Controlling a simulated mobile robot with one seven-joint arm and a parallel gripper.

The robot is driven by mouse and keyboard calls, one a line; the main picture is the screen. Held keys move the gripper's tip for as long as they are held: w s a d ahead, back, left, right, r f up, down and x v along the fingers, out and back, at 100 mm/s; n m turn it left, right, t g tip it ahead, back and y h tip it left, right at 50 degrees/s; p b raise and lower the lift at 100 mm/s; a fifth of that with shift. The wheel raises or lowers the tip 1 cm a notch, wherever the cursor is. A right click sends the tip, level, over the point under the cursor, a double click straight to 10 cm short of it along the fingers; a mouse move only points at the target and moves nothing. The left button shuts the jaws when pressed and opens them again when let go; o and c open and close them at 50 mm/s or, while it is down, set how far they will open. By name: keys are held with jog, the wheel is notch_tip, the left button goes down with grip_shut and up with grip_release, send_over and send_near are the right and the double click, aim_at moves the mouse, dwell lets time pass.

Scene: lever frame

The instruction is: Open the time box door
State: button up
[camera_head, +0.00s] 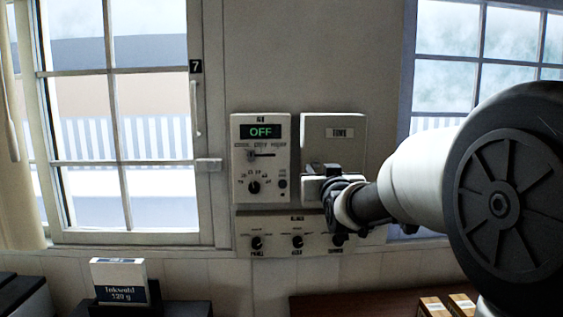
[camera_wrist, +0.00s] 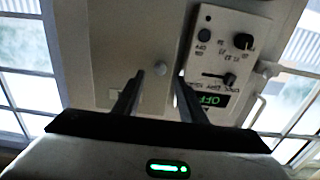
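The time box (camera_head: 333,132) is a beige wall box with a "TIME" label on its front. Its door looks closed and flush in the head view. My gripper (camera_head: 316,172) is in front of the lower part of the box and hides it there. In the wrist view, the time box door (camera_wrist: 110,45) fills the upper middle, with a small round knob (camera_wrist: 160,68) near its edge. My gripper (camera_wrist: 159,78) is open, its two fingers apart on either side of the knob in the picture. I cannot tell whether they touch it.
A control box with a green "OFF" display (camera_head: 262,132) hangs close to the left of the time box. A panel with several knobs (camera_head: 270,232) is below both. A window (camera_head: 120,130) is at left. A labelled carton (camera_head: 119,282) stands below it.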

aim_at(316, 164)
jog(key=w+p, duration=0.1)
jog(key=w, duration=0.4)
jog(key=shift+w, duration=0.3)
grip_shut()
